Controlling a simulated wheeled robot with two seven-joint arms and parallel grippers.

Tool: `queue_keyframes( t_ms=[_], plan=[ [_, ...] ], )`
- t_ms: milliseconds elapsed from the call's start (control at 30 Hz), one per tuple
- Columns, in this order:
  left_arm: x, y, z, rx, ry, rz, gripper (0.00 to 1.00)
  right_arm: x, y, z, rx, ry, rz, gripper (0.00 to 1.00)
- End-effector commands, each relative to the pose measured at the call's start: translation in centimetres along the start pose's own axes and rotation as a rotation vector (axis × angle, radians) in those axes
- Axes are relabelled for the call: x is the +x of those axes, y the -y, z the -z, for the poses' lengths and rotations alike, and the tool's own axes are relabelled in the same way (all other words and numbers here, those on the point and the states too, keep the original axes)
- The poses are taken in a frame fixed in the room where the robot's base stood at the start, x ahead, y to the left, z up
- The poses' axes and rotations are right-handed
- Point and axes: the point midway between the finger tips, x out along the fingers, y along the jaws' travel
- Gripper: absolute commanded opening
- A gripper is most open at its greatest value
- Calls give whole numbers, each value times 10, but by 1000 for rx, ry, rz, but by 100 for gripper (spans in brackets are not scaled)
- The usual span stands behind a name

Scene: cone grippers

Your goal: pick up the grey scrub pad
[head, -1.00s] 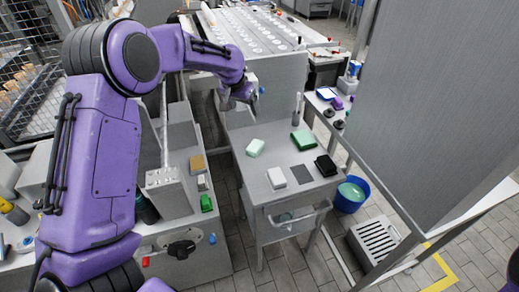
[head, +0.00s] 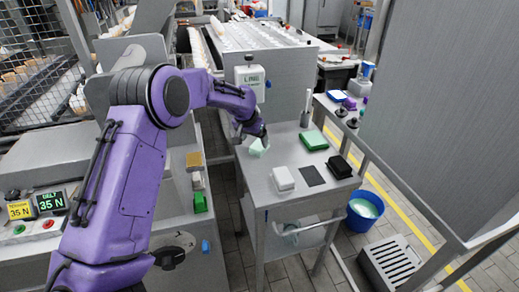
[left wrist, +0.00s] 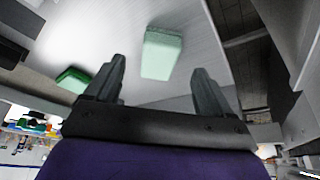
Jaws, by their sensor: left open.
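The grey scrub pad (head: 312,175) is a thin, flat, dark grey square. It lies on the metal table (head: 273,196), between a white block (head: 283,178) and a black block (head: 339,166). My left gripper (head: 261,134) is open and empty, above the table's far left part and away from the grey pad. It is over a pale green sponge (head: 256,148), partly hidden behind it. The left wrist view shows that sponge (left wrist: 162,52) beyond the parted fingers. I cannot make out the grey pad in the left wrist view. My right gripper is not in view.
A blue bucket (head: 363,211) stands on the floor at right. A grey upright panel (head: 441,110) bounds the right side.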

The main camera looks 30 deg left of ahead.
Motion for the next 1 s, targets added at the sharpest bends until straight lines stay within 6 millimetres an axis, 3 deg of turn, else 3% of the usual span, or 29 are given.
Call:
queue_keyframes(
  t_ms=[300,567,733,1000],
  plan=[
    [49,0,6,1,1,-1,83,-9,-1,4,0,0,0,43],
    [55,-1,6,2,-1,-2,83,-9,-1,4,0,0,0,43],
    [55,-1,6,2,-1,-2,31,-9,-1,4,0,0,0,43],
    [55,-1,6,2,-1,-2,23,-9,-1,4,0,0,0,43]
  ],
)
